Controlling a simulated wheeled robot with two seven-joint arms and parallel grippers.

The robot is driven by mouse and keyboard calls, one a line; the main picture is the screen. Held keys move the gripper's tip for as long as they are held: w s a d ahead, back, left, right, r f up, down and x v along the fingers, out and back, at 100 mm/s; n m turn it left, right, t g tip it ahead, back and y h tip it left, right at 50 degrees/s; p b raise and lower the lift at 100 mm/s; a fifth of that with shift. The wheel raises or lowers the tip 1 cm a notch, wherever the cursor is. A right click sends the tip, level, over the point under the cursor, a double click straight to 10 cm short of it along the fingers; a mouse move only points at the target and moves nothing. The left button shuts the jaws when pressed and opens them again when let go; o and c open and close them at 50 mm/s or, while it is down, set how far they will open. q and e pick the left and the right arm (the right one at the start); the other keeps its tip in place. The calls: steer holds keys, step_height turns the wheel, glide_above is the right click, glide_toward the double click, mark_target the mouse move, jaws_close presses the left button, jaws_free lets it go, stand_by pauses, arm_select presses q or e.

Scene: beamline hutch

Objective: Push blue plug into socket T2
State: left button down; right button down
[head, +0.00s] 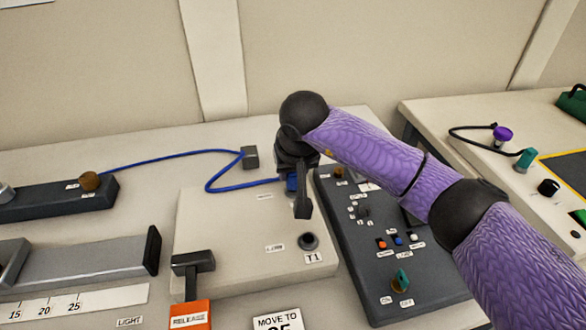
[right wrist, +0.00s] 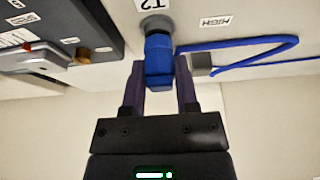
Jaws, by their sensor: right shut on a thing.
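The blue plug (right wrist: 158,58) is between the two fingers of my right gripper (right wrist: 161,78), which is shut on it. In the right wrist view its front end meets the grey round socket T2 (right wrist: 155,21), beside the T2 label; how deep it sits I cannot tell. In the head view only a bit of the plug (head: 291,183) shows behind my right gripper (head: 298,190), and socket T2 is hidden there. The blue cable (head: 225,188) runs left from the plug. My left gripper is not in view.
Socket T1 (head: 308,241) is empty on the pale panel (head: 230,240). A dark control box (head: 375,275) with switches stands close on the right. A grey block (head: 250,157) lies by the cable. An orange RELEASE lever (head: 190,313) is at the front.

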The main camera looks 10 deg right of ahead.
steer(key=shift+c, duration=1.4)
jaws_free()
steer(key=p+v, duration=0.3)
steer(key=v, duration=0.6)
steer(key=shift+s+r, duration=0.2)
steer(key=shift+r, duration=0.15)
